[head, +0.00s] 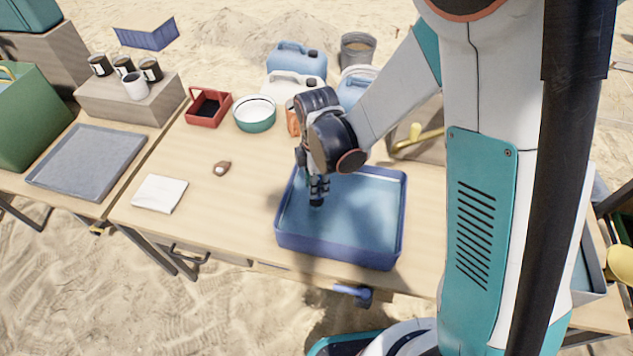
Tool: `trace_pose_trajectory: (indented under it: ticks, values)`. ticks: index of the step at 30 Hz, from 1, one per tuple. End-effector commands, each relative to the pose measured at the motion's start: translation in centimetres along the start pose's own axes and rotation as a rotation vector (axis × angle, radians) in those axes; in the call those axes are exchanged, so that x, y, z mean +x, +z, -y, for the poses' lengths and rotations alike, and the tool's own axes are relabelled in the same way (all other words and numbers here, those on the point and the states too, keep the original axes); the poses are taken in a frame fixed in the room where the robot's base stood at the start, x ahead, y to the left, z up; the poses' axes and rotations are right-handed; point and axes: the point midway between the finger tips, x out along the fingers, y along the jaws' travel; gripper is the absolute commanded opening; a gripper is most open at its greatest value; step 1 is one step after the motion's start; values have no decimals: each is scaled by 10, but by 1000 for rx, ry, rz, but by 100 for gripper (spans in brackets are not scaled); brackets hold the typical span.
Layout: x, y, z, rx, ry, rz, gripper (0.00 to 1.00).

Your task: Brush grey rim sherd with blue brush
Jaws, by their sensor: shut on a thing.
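My gripper (317,198) points down inside the blue basin (399,225), near its left side. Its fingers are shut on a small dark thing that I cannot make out. I cannot tell whether that thing touches the water in the basin. I see no grey rim sherd that I can identify. A blue object with a handle-like shape (355,293) shows at the table's front edge, below the basin; I cannot tell if it is the blue brush. A small brown piece (221,168) lies on the table left of the basin.
A folded white cloth (160,193) lies at the table's front left. A red caddy (208,107), a teal-and-white bowl (254,114) and jugs (296,61) stand behind. A grey tray (88,160) is on the left table. Bare wood lies around the brown piece.

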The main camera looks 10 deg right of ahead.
Motion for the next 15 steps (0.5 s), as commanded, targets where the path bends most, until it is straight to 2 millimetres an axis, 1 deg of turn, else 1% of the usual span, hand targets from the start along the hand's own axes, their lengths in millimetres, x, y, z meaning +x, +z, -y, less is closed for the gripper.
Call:
trace_pose_trajectory:
  ticks: [15]
  values:
    - [7,0,0,0,0,0,1]
